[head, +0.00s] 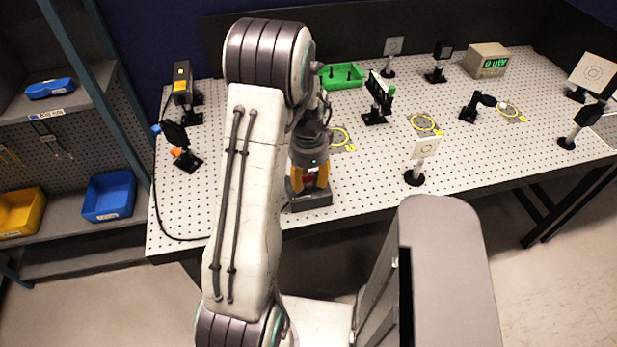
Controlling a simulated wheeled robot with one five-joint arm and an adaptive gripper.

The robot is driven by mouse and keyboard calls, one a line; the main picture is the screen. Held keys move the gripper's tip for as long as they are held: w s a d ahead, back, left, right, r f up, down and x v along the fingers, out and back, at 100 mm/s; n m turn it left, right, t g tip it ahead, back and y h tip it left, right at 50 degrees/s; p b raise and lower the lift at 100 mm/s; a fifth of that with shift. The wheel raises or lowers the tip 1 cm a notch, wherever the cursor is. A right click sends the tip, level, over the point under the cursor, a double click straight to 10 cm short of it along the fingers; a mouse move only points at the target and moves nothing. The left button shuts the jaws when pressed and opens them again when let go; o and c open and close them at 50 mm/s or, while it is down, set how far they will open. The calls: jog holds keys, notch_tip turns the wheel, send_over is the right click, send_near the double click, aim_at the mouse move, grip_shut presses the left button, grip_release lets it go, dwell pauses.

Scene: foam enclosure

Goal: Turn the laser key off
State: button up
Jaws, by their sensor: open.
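My gripper (310,185) points down at the front edge of the pegboard table, with orange-yellow fingers open. It is right above a dark grey box (313,201), which may be the laser's key box. A small red part (309,182) shows between the fingers; whether the fingers touch it cannot be told. The key itself and its turn position cannot be made out, as my gripper and arm cover that spot. A black housing with a yellow label (182,84), perhaps the laser, stands at the back left of the table.
The perforated table (250,215) bears several black optic mounts. A green tray (342,76) lies behind my gripper, and a meter (486,60) stands at the back right. A black cable (154,190) hangs at the left edge. Shelves with a blue bin (109,196) stand left.

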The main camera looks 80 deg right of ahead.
jog(key=shift+c, duration=0.3)
grip_shut()
dwell(0.3)
